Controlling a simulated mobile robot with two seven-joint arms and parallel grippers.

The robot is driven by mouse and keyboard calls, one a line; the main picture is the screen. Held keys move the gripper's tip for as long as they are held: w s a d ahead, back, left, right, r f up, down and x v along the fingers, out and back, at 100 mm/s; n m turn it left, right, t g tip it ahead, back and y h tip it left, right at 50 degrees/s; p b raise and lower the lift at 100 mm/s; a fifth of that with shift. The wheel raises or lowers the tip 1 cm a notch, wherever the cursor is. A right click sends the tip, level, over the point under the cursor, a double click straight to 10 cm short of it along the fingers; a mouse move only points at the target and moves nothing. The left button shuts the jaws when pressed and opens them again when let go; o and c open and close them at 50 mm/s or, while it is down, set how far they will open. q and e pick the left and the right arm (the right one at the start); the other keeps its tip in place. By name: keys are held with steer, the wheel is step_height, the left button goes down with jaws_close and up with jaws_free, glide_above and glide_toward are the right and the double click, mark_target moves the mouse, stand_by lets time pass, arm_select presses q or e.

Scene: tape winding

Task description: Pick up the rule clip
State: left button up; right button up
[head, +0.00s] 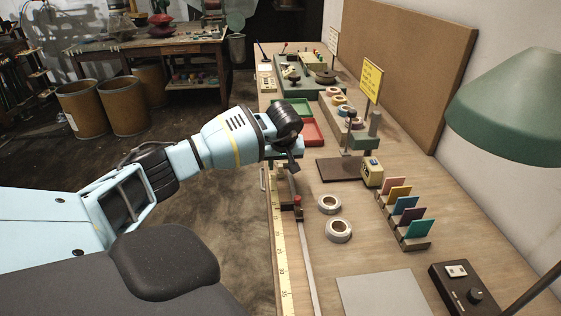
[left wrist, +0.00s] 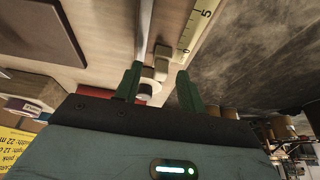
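My left gripper (head: 293,168) is over the left edge of the bench, by the far end of the yellow rule (head: 279,245). In the left wrist view its two green fingers (left wrist: 157,84) stand apart, with no visible contact on anything. I cannot tell for certain which of these is the rule clip. In the head view my gripper hides this spot. My right gripper is in neither view.
A metal strip (head: 306,268) runs beside the rule, with a dark red-topped piece (head: 298,208) near its far end. Two tape rolls (head: 329,204) (head: 338,231) lie to the right. A red tray (head: 312,131) and a brown plate (head: 338,170) lie beyond. Open floor is left.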

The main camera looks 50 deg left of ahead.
mark_target(280, 173)
arm_select(q)
jaws_close()
stand_by(0.4)
steer(key=shift+r, duration=0.45)
steer(key=r, duration=0.2)
steer(key=shift+s+r, duration=0.25)
steer(key=shift+r, duration=0.05)
steer(key=s+d, duration=0.2)
steer(key=s, duration=0.5)
steer(key=s+d+r+b, duration=0.1)
steer(key=s+d, duration=0.2)
steer(key=s, duration=0.4)
steer(key=shift+s+r, duration=0.2)
steer(key=shift+s, duration=0.2)
